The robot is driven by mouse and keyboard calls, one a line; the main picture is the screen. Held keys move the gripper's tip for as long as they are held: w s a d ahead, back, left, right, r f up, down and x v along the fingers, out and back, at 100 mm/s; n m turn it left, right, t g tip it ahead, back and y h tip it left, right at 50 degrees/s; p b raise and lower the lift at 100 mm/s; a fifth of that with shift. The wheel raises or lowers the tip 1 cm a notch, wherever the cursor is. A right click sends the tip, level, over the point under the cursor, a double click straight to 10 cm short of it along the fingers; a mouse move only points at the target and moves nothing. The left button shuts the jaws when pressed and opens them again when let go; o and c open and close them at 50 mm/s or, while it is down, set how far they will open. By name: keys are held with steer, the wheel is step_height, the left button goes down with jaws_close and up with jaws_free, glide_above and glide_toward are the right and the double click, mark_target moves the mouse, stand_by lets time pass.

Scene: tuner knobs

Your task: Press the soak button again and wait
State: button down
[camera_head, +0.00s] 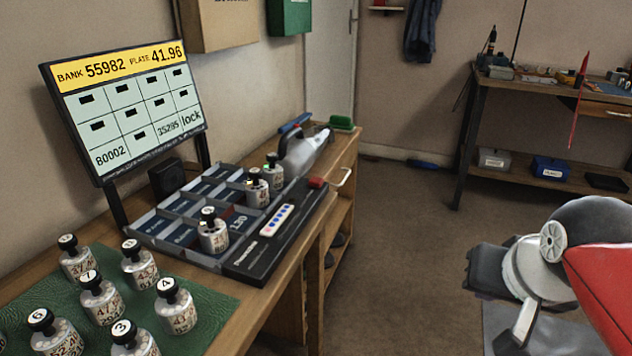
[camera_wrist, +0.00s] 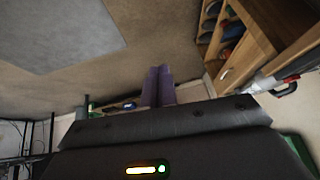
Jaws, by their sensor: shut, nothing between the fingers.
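The black control strip (camera_head: 263,252) runs along the front of the grey compartment tray on the bench. It carries a white panel with a row of small coloured buttons (camera_head: 277,220) and a red piece (camera_head: 316,183) at its far end. No soak label is readable, so I cannot tell which is the soak button. My gripper (camera_wrist: 158,72) shows in the wrist view with its two purple fingers together and empty, over the floor. In the head view my arm is at the lower right, well away from the bench; the fingers are not distinguishable there.
A display board (camera_head: 130,108) reads BANK 55982 and PLATE 41.96, with a "lock" cell. Numbered bottles stand on the green mat (camera_head: 210,292); three others stand in the grey tray (camera_head: 150,228). Open floor separates my arm from the bench.

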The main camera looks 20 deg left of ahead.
steer(key=w+a+r+m+y+b, duration=0.1)
steer(key=w+a+r+y, duration=0.1)
steer(key=w+a+r, duration=0.9)
step_height(320, 180, up, 3)
steer(key=m+t+y+b, duration=0.1)
steer(key=y, duration=0.1)
glide_above(317, 182)
steer(key=shift+f, duration=0.2)
step_height(317, 182, down, 8)
steer(key=b, duration=0.7)
steer(key=shift+r, duration=0.25)
steer(key=shift+f+b, duration=0.65)
steer(key=shift+b, duration=0.1)
steer(key=shift+f, duration=0.4)
